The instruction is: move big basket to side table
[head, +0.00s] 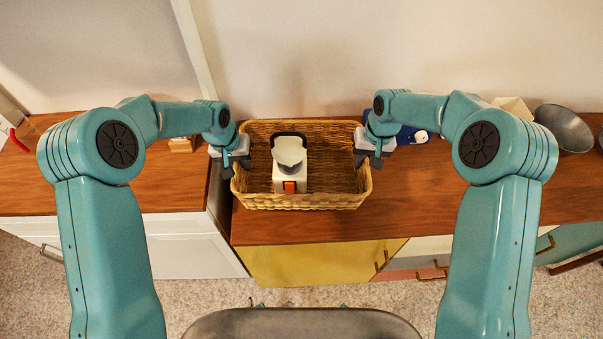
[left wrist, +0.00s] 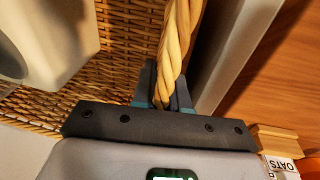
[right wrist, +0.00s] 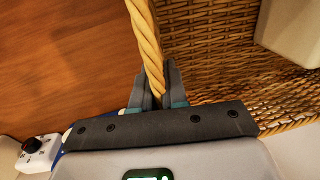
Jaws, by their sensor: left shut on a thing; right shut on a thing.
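The big basket (head: 300,201) is a rectangular woven wicker basket standing on the wooden counter top in the head view. A white appliance with a grey top and an orange-red switch (head: 289,170) stands inside it. My left gripper (head: 232,165) is shut on the basket's left rim; the left wrist view shows the twisted rim (left wrist: 177,50) between its fingers. My right gripper (head: 372,163) is shut on the right rim; the right wrist view shows that rim (right wrist: 146,45) between its fingers. I cannot tell whether the basket's underside touches the counter. No side table can be singled out for certain.
A wooden-topped white cabinet (head: 100,185) stands at left, beside the counter (head: 440,200) with its yellow door (head: 320,265). A blue object (head: 408,135) lies right of the basket, close to my right gripper. A grey metal bowl (head: 565,128) sits further right. A wall is behind.

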